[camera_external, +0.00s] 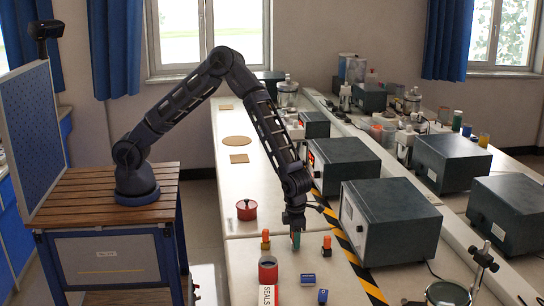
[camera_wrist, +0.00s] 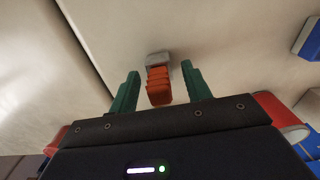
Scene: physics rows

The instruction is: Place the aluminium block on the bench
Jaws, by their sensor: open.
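My gripper (camera_external: 296,240) is low over the front part of the pale bench (camera_external: 240,275), pointing down. In the wrist view its two green fingers (camera_wrist: 157,88) stand apart. A small grey block (camera_wrist: 158,59), which looks like the aluminium block, shows just past the fingertips. An orange ribbed piece (camera_wrist: 159,86) joins it and reaches between the fingers, with a gap on each side. I cannot tell whether the block rests on the bench. I cannot make it out clearly in the external view.
Orange-topped pieces stand left (camera_external: 265,240) and right (camera_external: 327,245) of my gripper. A red pot (camera_external: 246,210) stands behind left. Striped tape (camera_external: 345,245) and grey instrument boxes (camera_external: 390,220) lie right.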

